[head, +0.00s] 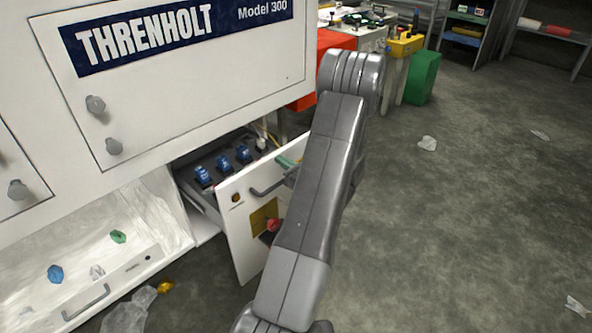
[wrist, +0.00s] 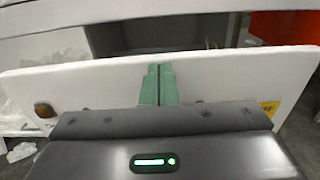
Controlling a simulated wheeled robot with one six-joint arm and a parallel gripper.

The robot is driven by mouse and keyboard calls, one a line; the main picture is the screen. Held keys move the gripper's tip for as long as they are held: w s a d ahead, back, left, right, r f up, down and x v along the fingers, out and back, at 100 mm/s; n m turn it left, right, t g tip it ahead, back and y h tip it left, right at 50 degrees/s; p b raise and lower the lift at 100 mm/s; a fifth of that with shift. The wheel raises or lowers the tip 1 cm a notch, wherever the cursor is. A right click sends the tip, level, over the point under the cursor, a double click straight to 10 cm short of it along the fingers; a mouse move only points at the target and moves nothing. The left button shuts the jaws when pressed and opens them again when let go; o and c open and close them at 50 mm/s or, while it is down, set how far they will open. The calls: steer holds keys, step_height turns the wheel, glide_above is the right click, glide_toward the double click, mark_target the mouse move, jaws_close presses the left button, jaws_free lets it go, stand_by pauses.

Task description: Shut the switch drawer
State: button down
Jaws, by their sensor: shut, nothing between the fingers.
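The switch drawer (head: 240,235) stands pulled out below the white Threnholt cabinet. Its white front has a grey bar handle, a yellow patch and a red knob; several blue switches (head: 223,165) sit inside. In the wrist view the drawer front (wrist: 90,85) spans the picture as a broad white panel. My gripper (wrist: 158,68) has its green fingers shut together and empty, over the middle of the panel's upper part. I cannot tell whether they touch it. In the head view my arm hides part of the drawer's right side and most of the gripper.
The white Threnholt cabinet (head: 190,85) rises above the drawer. At lower left an open white tray (head: 150,215) holds small coloured pieces, with crumpled clear film near it. Red, yellow and green bins (head: 424,78) stand behind my arm. The floor to the right is mostly clear, with scraps.

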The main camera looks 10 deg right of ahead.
steer(key=b+x, duration=0.2)
steer(key=x, duration=2.3)
steer(key=shift+b, duration=0.3)
